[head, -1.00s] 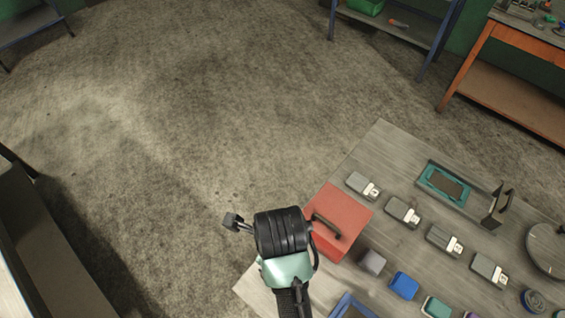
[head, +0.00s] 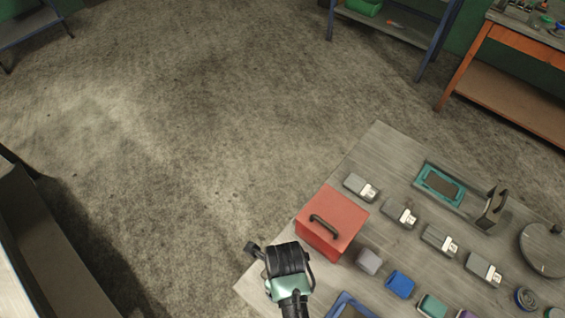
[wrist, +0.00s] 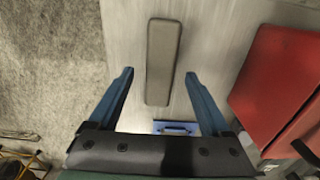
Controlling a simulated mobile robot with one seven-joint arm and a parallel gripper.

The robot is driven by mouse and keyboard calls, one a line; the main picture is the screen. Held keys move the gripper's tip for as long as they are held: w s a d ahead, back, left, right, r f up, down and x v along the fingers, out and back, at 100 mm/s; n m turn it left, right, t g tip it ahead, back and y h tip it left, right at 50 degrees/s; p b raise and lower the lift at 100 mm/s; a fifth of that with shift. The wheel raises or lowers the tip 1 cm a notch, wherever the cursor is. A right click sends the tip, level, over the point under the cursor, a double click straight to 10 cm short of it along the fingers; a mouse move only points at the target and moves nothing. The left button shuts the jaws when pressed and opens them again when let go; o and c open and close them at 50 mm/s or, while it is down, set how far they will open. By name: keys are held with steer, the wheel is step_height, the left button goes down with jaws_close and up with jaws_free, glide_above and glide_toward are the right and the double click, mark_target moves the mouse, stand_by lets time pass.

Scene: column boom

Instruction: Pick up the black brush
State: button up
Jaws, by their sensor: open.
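A long, rounded dark grey bar (wrist: 163,62) lies flat on the table in the wrist view. It may be the black brush; no bristles show. My gripper (wrist: 158,73) is open, with its two blue fingers apart and nothing between them held. In the head view my wrist covers this part of the table, and neither the bar nor the fingers can be made out.
A red box with a black handle (head: 333,222) stands close to the right of my gripper. A blue tray (wrist: 178,127) shows between the fingers. Several grey blocks and coloured items cover the table (head: 375,140) further right. Open floor lies left of the table edge.

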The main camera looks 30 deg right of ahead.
steer(key=shift+f, duration=1.45)
jaws_close()
